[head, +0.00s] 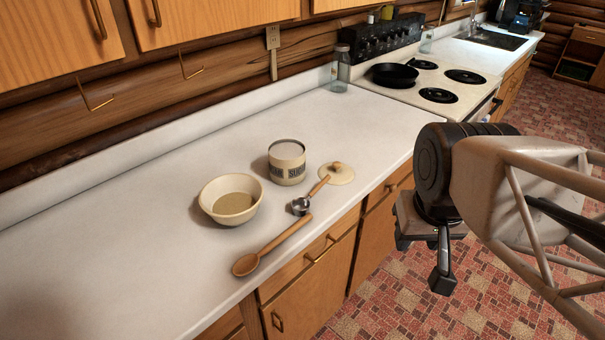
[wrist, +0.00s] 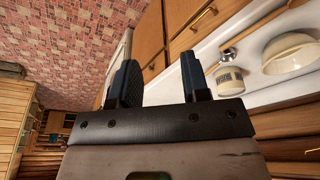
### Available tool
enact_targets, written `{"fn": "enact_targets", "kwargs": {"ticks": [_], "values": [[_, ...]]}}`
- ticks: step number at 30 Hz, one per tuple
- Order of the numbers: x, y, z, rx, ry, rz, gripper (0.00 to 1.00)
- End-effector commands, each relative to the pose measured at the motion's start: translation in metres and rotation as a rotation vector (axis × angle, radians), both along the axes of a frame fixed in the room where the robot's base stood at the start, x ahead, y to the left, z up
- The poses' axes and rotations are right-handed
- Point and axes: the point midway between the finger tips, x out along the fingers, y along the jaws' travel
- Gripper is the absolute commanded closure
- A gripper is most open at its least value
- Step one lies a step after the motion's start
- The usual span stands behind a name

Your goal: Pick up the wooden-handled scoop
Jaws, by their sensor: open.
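The scoop (head: 301,206) has a round metal cup and a wooden handle. It lies on the white counter near the front edge in the head view, its handle pointing back right toward a pale lid (head: 340,175). My gripper (head: 424,262) is out over the floor, to the right of the counter and apart from the scoop. In the wrist view my gripper's two dark fingers (wrist: 157,85) stand wide apart with nothing between them.
A sugar canister (head: 287,163) stands behind the scoop. A glass jar (head: 341,70) and a stove with a black pan (head: 394,74) are farther back. The counter's left is clear.

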Motion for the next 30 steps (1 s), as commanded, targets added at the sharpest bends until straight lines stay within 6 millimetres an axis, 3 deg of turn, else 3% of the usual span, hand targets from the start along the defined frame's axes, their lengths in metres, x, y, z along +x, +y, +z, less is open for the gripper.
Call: {"fn": "enact_targets", "kwargs": {"ticks": [22, 30], "values": [[0.001, 0.000, 0.000, 0.001, 0.000, -0.001, 0.56], [0.025, 0.006, 0.000, 0.025, 0.010, -0.039, 0.56]]}}
